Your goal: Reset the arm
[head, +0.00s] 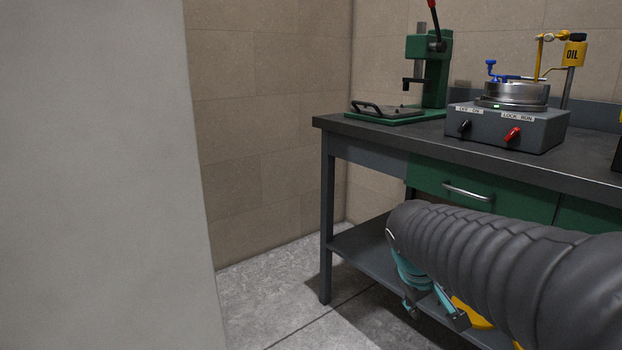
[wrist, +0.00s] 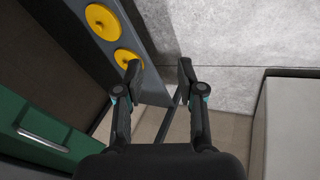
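My arm, in a dark grey ribbed sleeve, reaches in from the right in the head view, in front of the workbench. My gripper (wrist: 159,72) shows in the wrist view with its two dark fingers spread apart and nothing between them. It is open. In the head view my gripper (head: 436,308) hangs low by the bench's lower shelf, partly hidden by the sleeve. Whether it touches the shelf cannot be told.
The workbench (head: 350,127) carries a green press (head: 428,75) and a grey machine (head: 508,128). A green drawer (head: 485,188) is below. Yellow discs (wrist: 101,20) lie on the lower shelf (wrist: 150,80). A pale wall (head: 95,180) stands left; floor between is clear.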

